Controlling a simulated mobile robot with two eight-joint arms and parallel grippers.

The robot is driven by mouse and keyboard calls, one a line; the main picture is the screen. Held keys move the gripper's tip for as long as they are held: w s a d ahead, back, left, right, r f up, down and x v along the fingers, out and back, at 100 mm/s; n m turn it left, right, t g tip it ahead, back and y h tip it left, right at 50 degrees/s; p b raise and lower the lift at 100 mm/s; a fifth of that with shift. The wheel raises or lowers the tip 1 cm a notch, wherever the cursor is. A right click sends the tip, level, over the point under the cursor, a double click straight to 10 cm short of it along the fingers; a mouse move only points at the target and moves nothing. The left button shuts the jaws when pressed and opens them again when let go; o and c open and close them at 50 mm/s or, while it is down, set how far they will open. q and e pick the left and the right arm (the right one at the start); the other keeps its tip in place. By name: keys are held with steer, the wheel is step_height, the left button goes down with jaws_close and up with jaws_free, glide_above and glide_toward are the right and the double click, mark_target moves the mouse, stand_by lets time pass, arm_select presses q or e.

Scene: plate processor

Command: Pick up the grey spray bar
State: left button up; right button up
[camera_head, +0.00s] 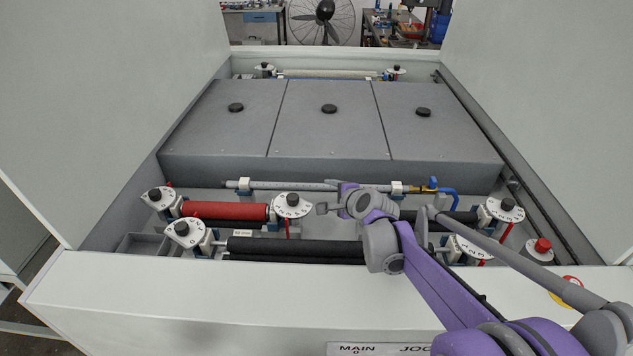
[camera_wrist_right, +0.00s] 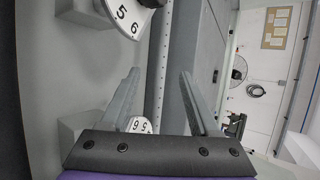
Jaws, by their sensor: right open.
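The grey spray bar (camera_head: 290,185) is a long thin tube lying across the machine in front of the grey covers, with a clamp near each end. In the right wrist view the spray bar (camera_wrist_right: 162,62) runs up the picture with a row of small holes and shows between the two fingers. My right gripper (camera_head: 326,196) is open and points left, close to the bar's middle. Its fingers also show in the wrist view (camera_wrist_right: 160,105), with nothing held. I cannot tell whether the bar is within the fingers' reach. My right forearm hides part of the rollers. My left gripper is not in view.
A red roller (camera_head: 225,210) and black rollers (camera_head: 290,250) with white numbered dials (camera_head: 292,205) lie in front of the bar. A blue hose fitting (camera_head: 445,192) is at the bar's right end. Grey covers (camera_head: 325,120) stand behind. A red button (camera_head: 542,245) is at right.

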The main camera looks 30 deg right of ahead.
mark_target(320, 187)
steer(key=x, duration=0.5)
steer(key=shift+d+f, duration=0.1)
steer(key=shift+d, duration=0.3)
steer(key=x, duration=0.5)
steer(key=shift+w+d, duration=0.15)
steer(key=shift+d, duration=0.15)
steer(key=shift+c, duration=0.6)
jaws_close()
